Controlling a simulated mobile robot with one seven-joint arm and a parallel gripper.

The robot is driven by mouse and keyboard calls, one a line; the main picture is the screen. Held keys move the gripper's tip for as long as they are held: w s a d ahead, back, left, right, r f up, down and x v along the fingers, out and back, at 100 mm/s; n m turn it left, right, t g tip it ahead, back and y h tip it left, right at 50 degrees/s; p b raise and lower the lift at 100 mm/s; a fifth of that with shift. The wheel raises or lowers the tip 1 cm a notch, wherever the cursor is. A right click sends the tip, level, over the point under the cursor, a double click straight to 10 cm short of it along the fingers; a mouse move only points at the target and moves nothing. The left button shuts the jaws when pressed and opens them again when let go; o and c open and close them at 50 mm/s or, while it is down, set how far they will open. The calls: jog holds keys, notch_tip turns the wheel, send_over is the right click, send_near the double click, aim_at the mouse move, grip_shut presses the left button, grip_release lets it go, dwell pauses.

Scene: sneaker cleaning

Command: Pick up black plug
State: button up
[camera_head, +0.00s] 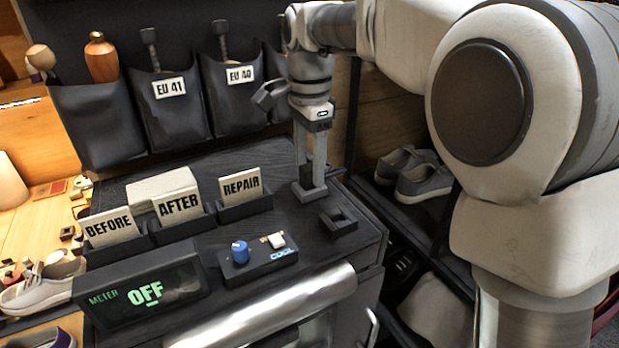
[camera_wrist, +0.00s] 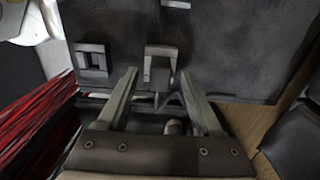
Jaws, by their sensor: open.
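My gripper (camera_head: 311,183) points down over the right part of the dark cabinet top, fingers apart. In the wrist view my gripper (camera_wrist: 157,74) is open, with its two fingers on either side of a small dark frame-shaped piece that looks like the black plug (camera_wrist: 148,74). In the head view the plug's dark base (camera_head: 309,195) shows at the fingertips, its upper part hidden by the fingers. I cannot tell whether the fingers touch it. A dark square block with a recess (camera_head: 338,222) lies just in front and to the right; it also shows in the wrist view (camera_wrist: 92,64).
Card holders labelled BEFORE (camera_head: 110,228), AFTER (camera_head: 179,206) and REPAIR (camera_head: 241,185) stand to the left. A control box with a blue knob (camera_head: 240,251) and a meter reading OFF (camera_head: 140,290) are in front. Grey shoes (camera_head: 423,180) sit on a shelf right.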

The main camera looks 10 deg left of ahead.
notch_tip(320, 180, down, 2)
jog(key=shift+f, duration=0.1)
grip_shut()
jog(key=shift+r, duration=0.2)
dwell(0.3)
